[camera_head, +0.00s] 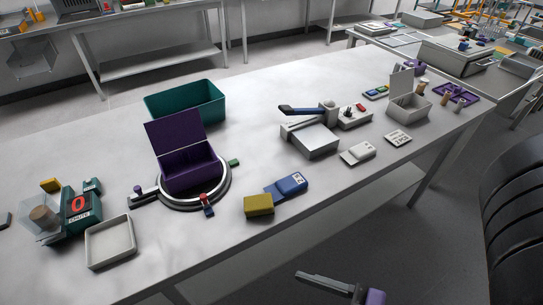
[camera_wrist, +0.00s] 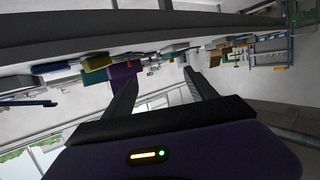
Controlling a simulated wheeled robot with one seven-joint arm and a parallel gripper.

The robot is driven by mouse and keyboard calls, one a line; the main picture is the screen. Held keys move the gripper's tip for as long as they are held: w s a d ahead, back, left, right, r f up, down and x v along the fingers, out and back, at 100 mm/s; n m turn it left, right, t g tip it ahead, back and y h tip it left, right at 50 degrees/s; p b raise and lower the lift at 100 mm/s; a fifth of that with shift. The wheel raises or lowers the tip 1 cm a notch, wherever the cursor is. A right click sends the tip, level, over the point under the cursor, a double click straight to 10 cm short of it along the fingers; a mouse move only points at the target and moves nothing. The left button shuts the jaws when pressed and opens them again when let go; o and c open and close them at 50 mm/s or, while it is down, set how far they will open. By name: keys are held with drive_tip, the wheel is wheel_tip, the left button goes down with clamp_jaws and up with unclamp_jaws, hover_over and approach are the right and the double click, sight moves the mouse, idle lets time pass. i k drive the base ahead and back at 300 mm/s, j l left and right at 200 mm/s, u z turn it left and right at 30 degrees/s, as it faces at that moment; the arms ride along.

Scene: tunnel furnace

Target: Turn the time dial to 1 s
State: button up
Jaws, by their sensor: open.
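I cannot make out a marked time dial. A small light grey box (camera_head: 355,117) with a red part and dark knob-like parts stands at the back right of the table in the head view; its markings are too small to read. A dark green unit (camera_head: 82,207) with a red "0" display stands at the left end. My gripper (camera_wrist: 160,85) is open and empty in the wrist view, its two dark fingers apart. In the head view, part of it shows at the bottom, off the table's front edge, touching nothing.
A grey press-like device with a dark lever (camera_head: 309,137) stands beside the grey box. A purple open box (camera_head: 187,165) stands on a round ring, with a teal bin (camera_head: 186,101) behind. Blue and yellow blocks lie near the front edge. A black chair (camera_head: 515,200) is at right.

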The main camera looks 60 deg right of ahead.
sight(347, 114)
drive_tip(key=z, duration=1.75)
